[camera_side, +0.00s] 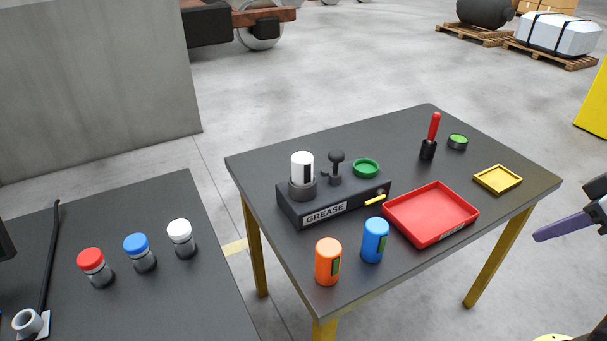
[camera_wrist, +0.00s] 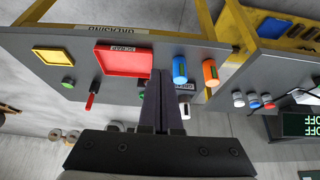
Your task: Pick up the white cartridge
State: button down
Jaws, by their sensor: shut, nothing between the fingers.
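The white cartridge (camera_side: 302,166) stands upright in a dark round socket on the left end of the grease station (camera_side: 318,212) in the side view. In the wrist view the white cartridge (camera_wrist: 185,111) shows just right of my fingers, small and partly hidden. My gripper (camera_side: 538,237) is at the right edge of the side view, off the table's right side and well apart from the cartridge. In the wrist view my gripper (camera_wrist: 158,72) has its two dark fingers together, with nothing between them.
An orange cartridge (camera_side: 328,262) and a blue cartridge (camera_side: 375,240) stand in front of the station. A red tray (camera_side: 431,237), yellow tray (camera_side: 497,180), green cap (camera_side: 366,167) and red-handled tool (camera_side: 434,128) share the table. Capped containers (camera_side: 137,254) stand on the left table.

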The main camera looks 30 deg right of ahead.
dwell(0.4)
grip_release()
dwell(0.4)
